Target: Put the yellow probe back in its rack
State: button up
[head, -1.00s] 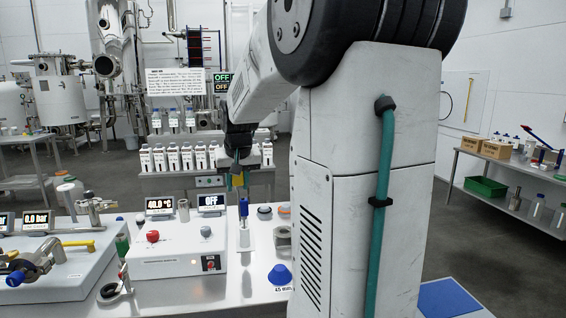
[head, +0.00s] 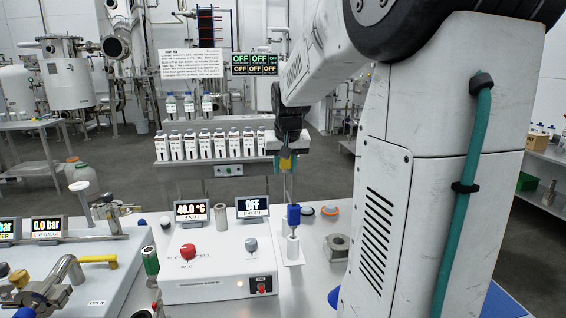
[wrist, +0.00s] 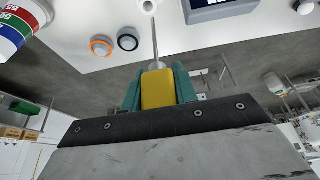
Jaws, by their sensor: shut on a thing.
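My gripper (head: 287,151) is raised above the back of the white bench. Its teal fingers (wrist: 158,90) are shut on the yellow probe's handle (wrist: 157,89), which also shows in the head view (head: 286,163). A thin metal rod runs from the handle, pointing down toward the bench in the head view. In the wrist view its far end appears near a small white ring (wrist: 147,6); I cannot tell whether they touch. A blue-handled probe (head: 293,215) stands upright in a white holder (head: 292,250) below my gripper. I cannot tell which part is the yellow probe's rack.
A control box (head: 218,268) with red and grey knobs stands left of the holder, with two displays behind it. A metal block (head: 337,247) and an orange-ringed cap (head: 330,210) sit to the right. Bottles (head: 205,146) line a shelf behind. My arm hides the right side.

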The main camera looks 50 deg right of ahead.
jog(key=shift+s+d+f, duration=0.1)
jog(key=shift+d+f, duration=0.05)
jog(key=shift+f, duration=0.65)
jog(key=shift+s+d+f, duration=0.1)
jog(key=shift+d+f, duration=0.05)
jog(key=shift+f, duration=0.6)
notch_tip(320, 180, down, 7)
jog(key=o, duration=1.1)
jog(key=shift+o, duration=0.2)
jog(key=v, duration=0.8)
jog(key=s+a+r+n+y, duration=0.1)
jog(key=s+a+n, duration=0.15)
jog(key=a, duration=0.55)
jog(key=s+a+r+n, duration=0.1)
jog(key=s+a, duration=0.3)
jog(key=a, duration=0.3)
jog(key=s+a+f+n+g+y, duration=0.1)
jog(key=s+a+f+n+g, duration=0.1)
jog(key=s+a, duration=1)
jog(key=s+n, duration=0.1)
jog(key=s, duration=0.1)
jog(key=shift+s+f+n+y, duration=0.25)
jog(key=shift+f+n+y, duration=0.05)
jog(key=shift+f+n, duration=0.05)
